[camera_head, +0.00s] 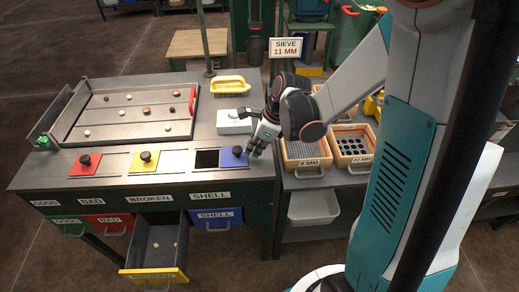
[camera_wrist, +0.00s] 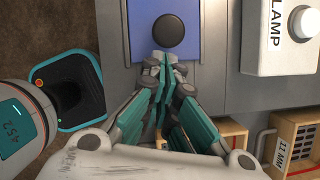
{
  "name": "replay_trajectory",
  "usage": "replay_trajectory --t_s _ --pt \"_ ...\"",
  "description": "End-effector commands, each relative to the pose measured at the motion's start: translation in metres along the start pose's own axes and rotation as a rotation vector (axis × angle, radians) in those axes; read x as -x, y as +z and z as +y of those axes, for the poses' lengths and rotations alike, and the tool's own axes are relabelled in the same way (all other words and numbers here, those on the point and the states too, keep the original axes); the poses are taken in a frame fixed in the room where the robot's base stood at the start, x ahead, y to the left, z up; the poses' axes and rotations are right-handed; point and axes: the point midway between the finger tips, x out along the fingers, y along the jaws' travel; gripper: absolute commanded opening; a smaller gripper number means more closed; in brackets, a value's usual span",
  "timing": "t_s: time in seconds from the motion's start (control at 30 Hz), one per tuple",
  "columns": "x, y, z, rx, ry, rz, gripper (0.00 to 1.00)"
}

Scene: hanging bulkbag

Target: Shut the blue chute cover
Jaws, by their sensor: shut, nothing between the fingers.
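The blue chute cover (camera_head: 231,162) with its round black knob (camera_head: 237,151) lies on the bench just right of a dark open square hole (camera_head: 207,159), above the SHELL label. The hole is uncovered. My gripper (camera_head: 254,152) is shut and empty at the right edge of the cover. In the wrist view the closed fingertips (camera_wrist: 158,66) overlap the near edge of the blue cover (camera_wrist: 139,42), a little short of its knob (camera_wrist: 169,31). I cannot tell whether they touch the cover.
A red cover (camera_head: 84,165) and a yellow cover (camera_head: 143,162) lie to the left in the same row. A white lamp box (camera_head: 233,122) stands behind the blue cover. The BROKEN drawer (camera_head: 153,272) is pulled out below. Sieve boxes (camera_head: 307,152) stand to the right.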

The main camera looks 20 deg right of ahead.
Motion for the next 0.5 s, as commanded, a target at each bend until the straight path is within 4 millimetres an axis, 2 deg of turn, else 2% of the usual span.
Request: replay_trajectory --t_s 0.3,0.37,0.5 --pt "-0.001 0.003 0.001 0.001 0.000 0.000 0.00" --pt "-0.003 0.008 0.002 0.001 0.001 0.000 0.00" --pt "-0.014 0.033 0.009 0.006 0.002 -0.001 0.00"
